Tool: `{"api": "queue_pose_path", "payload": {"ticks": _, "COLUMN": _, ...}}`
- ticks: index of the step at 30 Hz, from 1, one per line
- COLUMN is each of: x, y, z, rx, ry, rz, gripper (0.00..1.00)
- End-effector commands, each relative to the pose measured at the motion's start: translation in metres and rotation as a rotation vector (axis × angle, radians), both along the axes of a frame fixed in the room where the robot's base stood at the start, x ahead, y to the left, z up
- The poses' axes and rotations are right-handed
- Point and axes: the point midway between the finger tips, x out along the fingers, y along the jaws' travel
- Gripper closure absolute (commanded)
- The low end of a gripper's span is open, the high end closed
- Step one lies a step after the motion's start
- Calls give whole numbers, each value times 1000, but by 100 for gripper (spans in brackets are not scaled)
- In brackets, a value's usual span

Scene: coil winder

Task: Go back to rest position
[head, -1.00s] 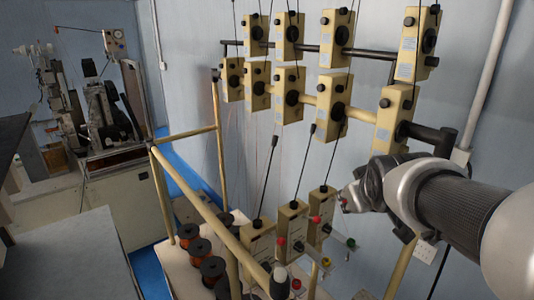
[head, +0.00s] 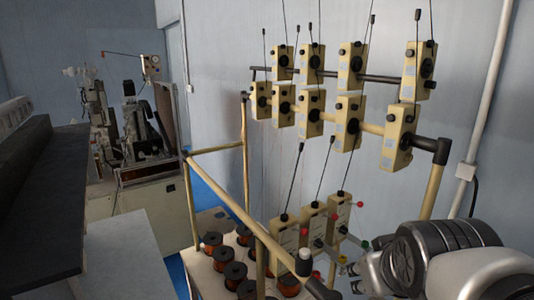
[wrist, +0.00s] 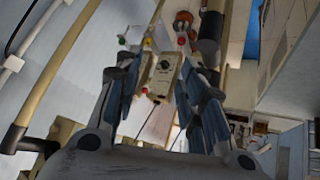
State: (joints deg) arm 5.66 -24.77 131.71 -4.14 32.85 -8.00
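My gripper (wrist: 158,68) is open in the wrist view, its two blue-grey fingers apart with nothing held between them. A beige tensioner box (wrist: 161,77) with a dark knob shows beyond the gap between the fingers. In the head view my arm is at the lower right, and the gripper end (head: 352,276) shows only in part, low beside the rack. Three lower tensioner boxes (head: 313,225) with black rods stand on the rack to the left of my arm.
The winder rack (head: 220,150) carries two rows of tensioner boxes (head: 351,120). Several copper wire spools (head: 235,272) stand on its base shelf. A winding machine (head: 140,140) is at the back left, and a grey table (head: 125,260) at the front left. A wall pipe (head: 487,100) runs at the right.

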Motion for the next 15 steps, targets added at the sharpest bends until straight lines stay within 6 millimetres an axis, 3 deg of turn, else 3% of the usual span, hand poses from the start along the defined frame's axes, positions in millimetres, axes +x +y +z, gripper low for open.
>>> {"api": "queue_pose_path", "payload": {"ticks": 12, "x": -134, "y": 46, "z": -42, "rx": 151, "ry": 191, "rz": -42, "gripper": 63}}
{"api": "queue_pose_path", "payload": {"ticks": 15, "x": -138, "y": 46, "z": -70, "rx": 156, "ry": 208, "rz": -48, "gripper": 63}}
